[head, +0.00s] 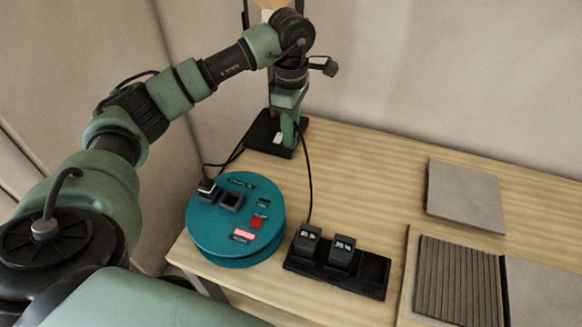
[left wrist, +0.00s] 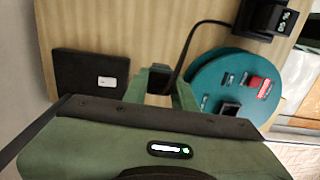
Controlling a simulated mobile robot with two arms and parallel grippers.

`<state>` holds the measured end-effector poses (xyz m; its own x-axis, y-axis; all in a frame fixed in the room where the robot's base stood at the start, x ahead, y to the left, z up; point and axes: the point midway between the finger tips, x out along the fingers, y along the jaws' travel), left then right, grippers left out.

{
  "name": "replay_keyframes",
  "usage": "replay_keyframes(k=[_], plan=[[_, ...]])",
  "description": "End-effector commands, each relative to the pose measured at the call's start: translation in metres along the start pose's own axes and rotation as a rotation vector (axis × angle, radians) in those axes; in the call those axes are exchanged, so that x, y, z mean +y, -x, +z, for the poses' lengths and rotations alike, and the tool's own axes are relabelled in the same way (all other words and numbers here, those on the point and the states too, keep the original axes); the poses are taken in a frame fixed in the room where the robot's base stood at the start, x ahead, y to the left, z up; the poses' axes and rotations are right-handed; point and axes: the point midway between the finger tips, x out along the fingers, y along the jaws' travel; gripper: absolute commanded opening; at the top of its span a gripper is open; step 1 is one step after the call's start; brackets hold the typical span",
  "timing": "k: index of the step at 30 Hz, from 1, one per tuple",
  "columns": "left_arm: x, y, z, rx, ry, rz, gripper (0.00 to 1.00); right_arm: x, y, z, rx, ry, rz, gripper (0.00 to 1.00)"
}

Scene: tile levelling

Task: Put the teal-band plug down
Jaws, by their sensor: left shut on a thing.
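My left gripper (head: 289,138) points down beside the black base plate at the back left of the table. In the left wrist view its green fingers (left wrist: 166,86) are shut on a small dark thing, taken as the teal-band plug (left wrist: 159,82). The fingers hide most of it, and I cannot make out a band. A black cable (left wrist: 190,45) runs between the fingers and the black strip. The round teal unit (head: 208,240) has one black plug (head: 207,187) and a black square socket (head: 231,201) on top. My right gripper is not in view.
A black strip (head: 373,272) holds two black plugs (head: 306,241) (head: 342,252), with its right slot empty. The black base plate (head: 263,130) bears a white label. Grey tiles (head: 464,195) and a ribbed panel (head: 456,282) lie at right. Bare wood (head: 365,190) lies between.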

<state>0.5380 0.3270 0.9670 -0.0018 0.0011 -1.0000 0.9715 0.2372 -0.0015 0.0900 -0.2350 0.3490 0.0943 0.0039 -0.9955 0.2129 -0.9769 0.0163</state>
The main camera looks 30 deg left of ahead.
Motion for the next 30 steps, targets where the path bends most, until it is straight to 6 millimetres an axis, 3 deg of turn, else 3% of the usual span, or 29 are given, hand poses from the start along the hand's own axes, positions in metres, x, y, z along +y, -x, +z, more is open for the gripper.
replay_keyframes(k=[3, 9, 17, 24, 30], plan=[[-0.001, -0.033, 0.0, 0.001, 0.0, -0.004, 0.0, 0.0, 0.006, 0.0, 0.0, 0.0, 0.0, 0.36], [-0.001, -0.075, 0.0, 0.0, -0.002, -0.002, 0.0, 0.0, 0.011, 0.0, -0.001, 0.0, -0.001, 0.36], [0.0, -0.096, 0.001, -0.001, -0.003, -0.001, 0.0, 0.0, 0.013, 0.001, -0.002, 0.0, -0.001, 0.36], [0.0, -0.129, 0.001, -0.001, -0.003, -0.001, 0.0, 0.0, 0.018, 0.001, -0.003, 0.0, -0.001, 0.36], [0.0, -0.132, 0.001, -0.001, -0.004, 0.002, 0.0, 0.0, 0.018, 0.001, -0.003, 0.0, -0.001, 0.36]])
